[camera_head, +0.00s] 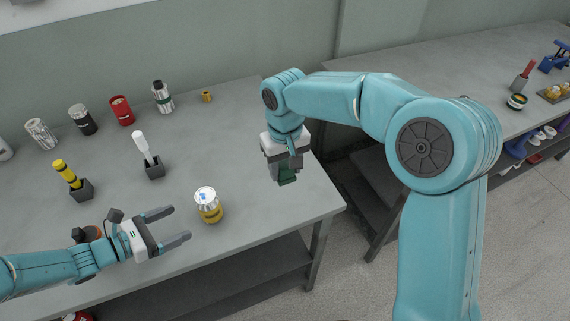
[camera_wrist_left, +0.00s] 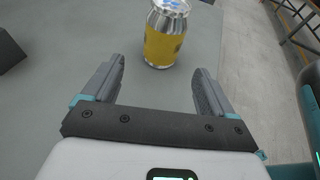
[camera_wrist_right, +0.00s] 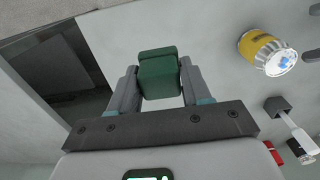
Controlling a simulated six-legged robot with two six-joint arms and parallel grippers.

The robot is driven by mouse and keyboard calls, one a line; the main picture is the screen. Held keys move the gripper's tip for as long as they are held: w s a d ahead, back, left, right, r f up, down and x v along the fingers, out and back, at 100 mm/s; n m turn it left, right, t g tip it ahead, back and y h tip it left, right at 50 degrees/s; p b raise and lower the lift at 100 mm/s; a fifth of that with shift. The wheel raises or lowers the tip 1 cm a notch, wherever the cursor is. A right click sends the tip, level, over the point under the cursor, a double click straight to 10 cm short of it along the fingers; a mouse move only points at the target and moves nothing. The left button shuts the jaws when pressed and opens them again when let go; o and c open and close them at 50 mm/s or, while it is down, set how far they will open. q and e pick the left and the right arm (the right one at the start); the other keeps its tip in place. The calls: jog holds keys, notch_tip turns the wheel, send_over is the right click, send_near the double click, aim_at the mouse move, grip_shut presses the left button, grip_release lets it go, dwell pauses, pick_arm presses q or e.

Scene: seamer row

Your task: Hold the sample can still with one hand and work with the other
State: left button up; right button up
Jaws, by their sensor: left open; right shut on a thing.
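The sample can (camera_head: 209,208), with a yellow band and a silver top bearing a blue mark, stands upright near the front edge of the bench. My left gripper (camera_head: 180,223) is open beside it. In the left wrist view the can (camera_wrist_left: 165,38) stands just beyond the open fingertips, with nothing between them. My right gripper (camera_head: 286,170) is shut on a dark green block (camera_head: 287,178) near the bench's right corner. The right wrist view shows the green block (camera_wrist_right: 158,76) between its fingers; the can stands apart from it there.
A white-handled tool (camera_head: 140,143) and a yellow-handled tool (camera_head: 66,172) stand in dark holders. Several cans, including a red one (camera_head: 122,111), line the back of the bench (camera_head: 255,225). A gap separates it from a second bench (camera_head: 430,75) at right.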

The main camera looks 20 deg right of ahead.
aim_at(206, 211)
pick_arm(q)
jog(key=b+x, duration=0.1)
jog(key=x, duration=0.3)
jog(key=b+x, duration=0.2)
jog(key=x, duration=0.2)
jog(key=shift+s+d+f, duration=0.1)
jog(key=shift+d+f, duration=0.15)
jog(key=shift+d, duration=0.15)
pick_arm(e)
jog(key=f, duration=0.3)
jog(key=shift+s+d+f, duration=0.15)
jog(key=shift+d+f, duration=0.05)
jog(key=shift+f, duration=0.05)
pick_arm(q)
jog(key=shift+d+b, duration=0.3)
pick_arm(e)
jog(key=shift+f, duration=0.15)
pick_arm(q)
jog(key=shift+w+d, duration=0.1)
jog(key=shift+w, duration=0.1)
pick_arm(e)
jog(key=shift+a, duration=0.1)
pick_arm(q)
jog(key=c, duration=0.7)
